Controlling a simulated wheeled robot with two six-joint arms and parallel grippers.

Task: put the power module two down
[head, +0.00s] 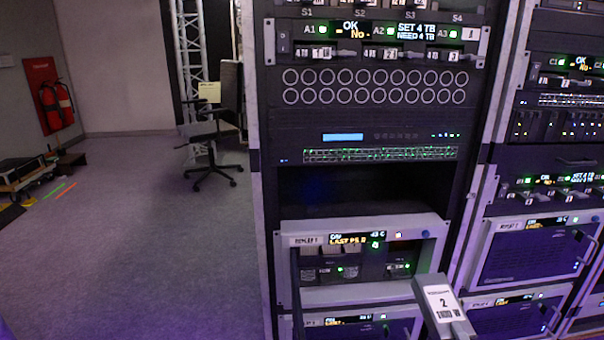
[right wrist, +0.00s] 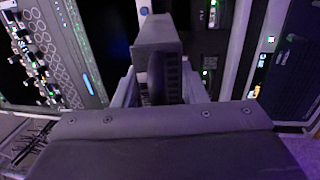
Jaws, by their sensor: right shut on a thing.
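Power module two (head: 436,296) is a grey block with a white label reading "2". In the head view it is at the lower right, in front of the rack unit with the "LAST PS" display (head: 355,238). My right gripper (right wrist: 158,92) is shut on the module, whose dark body (right wrist: 157,45) stands up between the fingers in the right wrist view. The unit's open front shows several small modules with green lights (head: 345,268). The module hides part of the rack behind it. My left gripper is not in view.
A dark empty bay (head: 350,190) lies above the unit. Another unit (head: 365,328) sits directly below it, and a second rack (head: 530,250) stands close on the right. The floor (head: 150,260) at the left is clear up to an office chair (head: 212,130).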

